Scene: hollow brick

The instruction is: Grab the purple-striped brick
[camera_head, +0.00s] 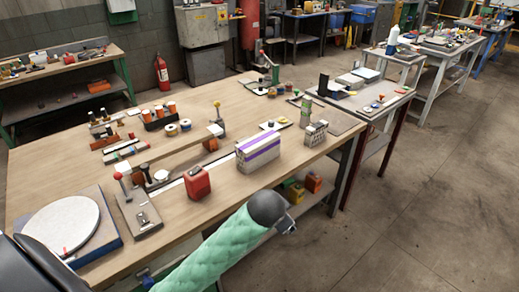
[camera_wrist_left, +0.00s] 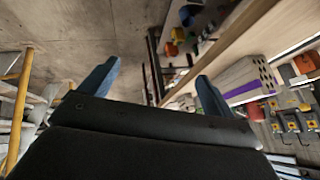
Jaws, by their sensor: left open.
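The purple-striped brick (camera_head: 258,153) is pale grey with a purple band along its top. It stands on the wooden table close to the front edge. In the left wrist view the brick (camera_wrist_left: 246,82) lies to the right, beyond the right finger, with holes in its end face. My left gripper (camera_head: 287,227) is at the end of the green-sleeved arm, in front of the table edge and apart from the brick. Its two blue fingers are spread and empty in the left wrist view (camera_wrist_left: 158,72). My right gripper is in neither view.
A red box (camera_head: 197,183) stands left of the brick, and a small grey block (camera_head: 315,134) stands to its right. A round white plate (camera_head: 65,225) lies at the table's left end. Orange and yellow items (camera_head: 293,191) sit on the lower shelf. The floor at right is clear.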

